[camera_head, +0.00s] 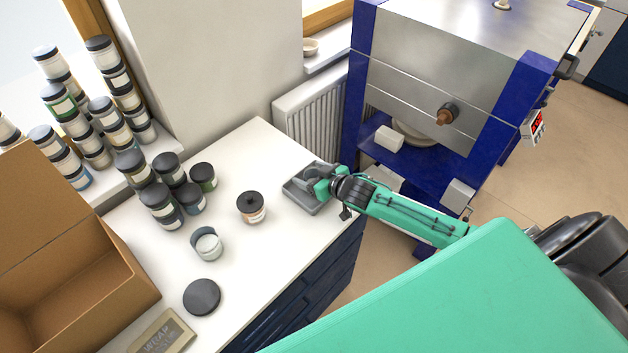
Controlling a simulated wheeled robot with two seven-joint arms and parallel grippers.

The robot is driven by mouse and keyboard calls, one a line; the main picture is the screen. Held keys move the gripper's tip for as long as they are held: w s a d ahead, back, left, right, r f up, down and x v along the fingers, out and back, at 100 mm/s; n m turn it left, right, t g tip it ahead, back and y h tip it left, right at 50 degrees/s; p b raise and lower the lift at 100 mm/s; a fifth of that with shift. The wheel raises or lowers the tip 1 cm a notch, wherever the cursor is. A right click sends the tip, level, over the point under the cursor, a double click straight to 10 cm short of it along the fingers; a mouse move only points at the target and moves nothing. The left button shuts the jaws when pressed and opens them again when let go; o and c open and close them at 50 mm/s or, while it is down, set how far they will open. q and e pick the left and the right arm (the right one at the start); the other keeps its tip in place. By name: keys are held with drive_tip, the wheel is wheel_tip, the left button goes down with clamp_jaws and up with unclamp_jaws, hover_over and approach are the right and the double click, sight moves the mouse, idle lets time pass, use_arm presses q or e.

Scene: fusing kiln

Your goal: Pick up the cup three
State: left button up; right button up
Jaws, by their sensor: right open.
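No label reading "three" can be made out, so I cannot tell which vessel is cup three. A small open cup (207,245) with pale contents stands on the white worktop, its round dark lid (202,297) lying flat nearby. A lidded jar (251,208) with a dark lid and orange-toned label stands upright to its right. A shallow grey tray (296,198) lies near the worktop's right edge. My right gripper (316,179) is open over the tray; its fingers hide part of the tray and whatever lies under them. My left gripper is not in view.
Stacks of lidded jars (160,204) crowd the back left of the worktop (240,160) and the sill. An open cardboard box (100,290) and a lettered plate (163,335) are at lower left. A blue and steel kiln (430,60) stands to the right.

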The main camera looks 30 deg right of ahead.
drive_tip(key=shift+w+a+f, duration=0.1)
drive_tip(key=shift+w+f, duration=0.05)
drive_tip(key=shift+w, duration=0.15)
drive_tip(key=c, duration=1)
drive_tip(key=shift+c, duration=0.4)
